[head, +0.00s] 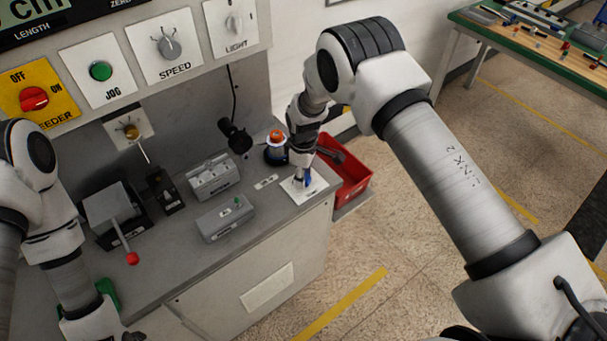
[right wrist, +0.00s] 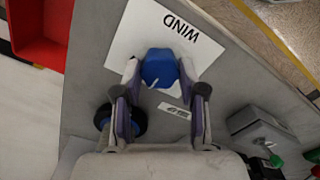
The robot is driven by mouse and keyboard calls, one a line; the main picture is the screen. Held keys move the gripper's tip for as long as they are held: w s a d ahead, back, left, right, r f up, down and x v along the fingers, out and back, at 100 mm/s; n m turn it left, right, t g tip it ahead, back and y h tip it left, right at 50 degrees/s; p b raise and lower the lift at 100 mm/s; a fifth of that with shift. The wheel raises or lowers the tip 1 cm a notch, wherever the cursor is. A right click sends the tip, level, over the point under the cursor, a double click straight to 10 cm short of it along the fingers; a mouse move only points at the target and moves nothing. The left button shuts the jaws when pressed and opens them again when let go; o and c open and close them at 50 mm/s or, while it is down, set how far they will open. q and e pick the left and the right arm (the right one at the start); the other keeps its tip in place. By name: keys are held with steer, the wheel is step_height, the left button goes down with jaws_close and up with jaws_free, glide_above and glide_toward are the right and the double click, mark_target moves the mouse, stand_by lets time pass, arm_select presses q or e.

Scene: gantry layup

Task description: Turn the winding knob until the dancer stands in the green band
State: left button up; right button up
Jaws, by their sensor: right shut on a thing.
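The winding knob (right wrist: 158,68) is blue and faceted, on a white plate marked WIND (right wrist: 125,45). In the head view the plate (head: 316,189) lies at the right end of the grey bench top, with a little of the blue knob (head: 308,181) showing. My right gripper (right wrist: 158,74) points down over the plate, its two fingers closed on opposite sides of the knob; in the head view it (head: 301,180) hides most of the knob. My left arm stands at the left edge, its gripper mostly cut off at the bottom. I cannot make out the dancer or the green band.
An orange-topped round device (head: 276,150) stands just left of my right gripper. A red bin (head: 352,185) is beside the bench's right end. Grey boxes (head: 226,218) and a red-balled lever (head: 131,258) occupy the bench. A control panel (head: 133,50) rises behind.

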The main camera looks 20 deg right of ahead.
steer(key=shift+s+f, duration=0.1)
steer(key=shift+f, duration=0.1)
steer(key=m+b, duration=0.2)
steer(key=m, duration=0.1)
steer(key=shift+s+f+m, duration=0.1)
steer(key=shift+f+m, duration=0.05)
steer(key=shift+m, duration=0.15)
steer(key=m+b, duration=0.2)
steer(key=m, duration=0.1)
steer(key=shift+m, duration=0.3)
steer(key=m+b, duration=0.2)
steer(key=m, duration=0.2)
steer(key=shift+m, duration=0.3)
steer(key=shift+m+b, duration=0.4)
steer(key=shift+m, duration=1.5)
steer(key=o, duration=1.1)
steer(key=shift+o, duration=0.2)
